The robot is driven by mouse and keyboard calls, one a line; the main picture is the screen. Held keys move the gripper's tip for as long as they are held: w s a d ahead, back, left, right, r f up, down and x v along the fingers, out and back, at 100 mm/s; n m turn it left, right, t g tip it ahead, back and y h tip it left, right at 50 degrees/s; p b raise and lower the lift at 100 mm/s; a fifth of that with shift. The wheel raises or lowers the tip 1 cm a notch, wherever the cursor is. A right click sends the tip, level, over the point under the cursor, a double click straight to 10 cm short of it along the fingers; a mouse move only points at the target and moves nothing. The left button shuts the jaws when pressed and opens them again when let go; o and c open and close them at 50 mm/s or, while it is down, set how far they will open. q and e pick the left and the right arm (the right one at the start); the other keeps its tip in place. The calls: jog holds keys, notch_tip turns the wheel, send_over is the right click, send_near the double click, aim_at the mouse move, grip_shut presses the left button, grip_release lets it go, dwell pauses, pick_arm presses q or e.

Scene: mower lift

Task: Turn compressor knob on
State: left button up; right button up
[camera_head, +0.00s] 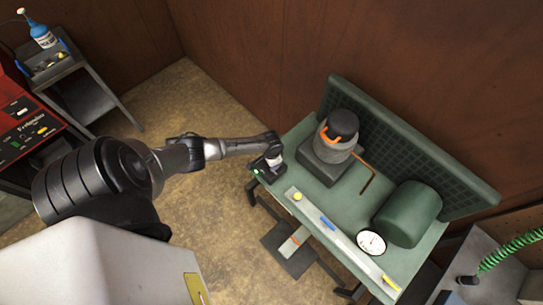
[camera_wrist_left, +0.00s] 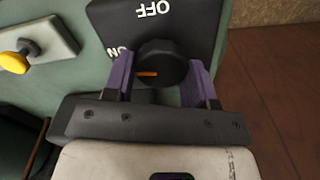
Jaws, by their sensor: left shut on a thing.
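The compressor knob (camera_wrist_left: 162,58) is black and round with an orange mark. In the left wrist view it sits on a dark plate (camera_wrist_left: 195,18) with upside-down OFF and ON labels. The orange mark points left, a little below the ON label, which is partly hidden by a finger. My left gripper (camera_wrist_left: 160,72) is shut on the knob, with a purple finger on each side. In the head view, my left gripper (camera_head: 267,168) is at the left end of the green compressor bench (camera_head: 345,205), and hides the knob there. My right gripper is not in view.
The bench carries a motor-like unit (camera_head: 337,138) with orange parts, a green tank (camera_head: 409,213) and a white gauge (camera_head: 371,242). A cart (camera_head: 85,90) stands at the upper left. Open floor lies left of the bench.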

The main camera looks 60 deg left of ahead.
pick_arm(q)
jog(key=shift+n+p, duration=0.3)
jog(key=shift+n, duration=0.6)
jog(key=o, duration=0.9)
